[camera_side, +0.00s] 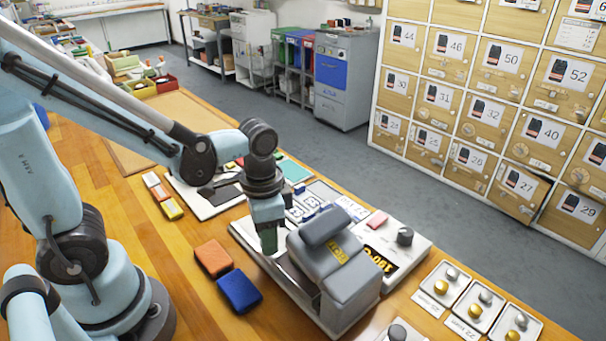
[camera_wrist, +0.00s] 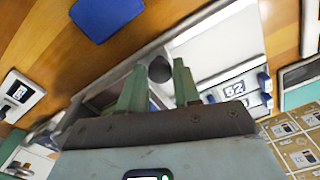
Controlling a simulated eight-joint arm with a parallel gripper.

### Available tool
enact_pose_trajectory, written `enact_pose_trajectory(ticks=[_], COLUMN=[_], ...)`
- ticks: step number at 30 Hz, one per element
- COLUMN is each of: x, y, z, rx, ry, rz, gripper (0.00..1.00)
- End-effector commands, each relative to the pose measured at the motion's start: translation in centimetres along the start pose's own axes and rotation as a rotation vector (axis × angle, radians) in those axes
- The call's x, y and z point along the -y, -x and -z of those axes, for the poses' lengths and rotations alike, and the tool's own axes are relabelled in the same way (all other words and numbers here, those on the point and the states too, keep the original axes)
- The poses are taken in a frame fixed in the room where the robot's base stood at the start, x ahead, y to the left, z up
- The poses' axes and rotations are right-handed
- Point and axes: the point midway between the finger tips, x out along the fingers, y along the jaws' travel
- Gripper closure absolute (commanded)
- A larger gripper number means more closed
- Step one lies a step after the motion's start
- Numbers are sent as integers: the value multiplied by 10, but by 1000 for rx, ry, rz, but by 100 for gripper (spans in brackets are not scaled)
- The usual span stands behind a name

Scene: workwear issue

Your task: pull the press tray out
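The grey press (camera_side: 345,270) with a yellow label stands on the wooden bench. A pale, flat metal tray (camera_side: 312,303) lies along its base. My gripper (camera_side: 268,250) points down at the press's left end, over the tray. In the wrist view its two green fingers (camera_wrist: 160,75) are apart, with a dark round knob (camera_wrist: 160,69) between their tips. I cannot tell whether the fingers touch the knob. The side view hides the knob behind the fingers, and the tray's inner part is hidden under the press.
An orange block (camera_side: 213,257) and a blue block (camera_side: 239,291) lie left of the press. A white unit with a dark dial (camera_side: 404,236) stands close on its right. Small button plates (camera_side: 447,284) lie at front right. Bare wood is free at front left.

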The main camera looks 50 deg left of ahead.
Motion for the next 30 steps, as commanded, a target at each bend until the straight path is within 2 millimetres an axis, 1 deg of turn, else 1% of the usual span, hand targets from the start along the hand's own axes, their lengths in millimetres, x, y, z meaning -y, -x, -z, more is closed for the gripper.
enact_pose_trajectory(ticks=[1,3,6,13,17,30], x=[0,0,0,1,10,84], y=[0,0,0,0,0,0], z=[0,0,0,0,-4,-34], rx=[0,0,0,0,1,0], ry=[0,0,0,1,5,10], rz=[0,0,0,0,0,2], gripper=[76,87,100,100,100,100])
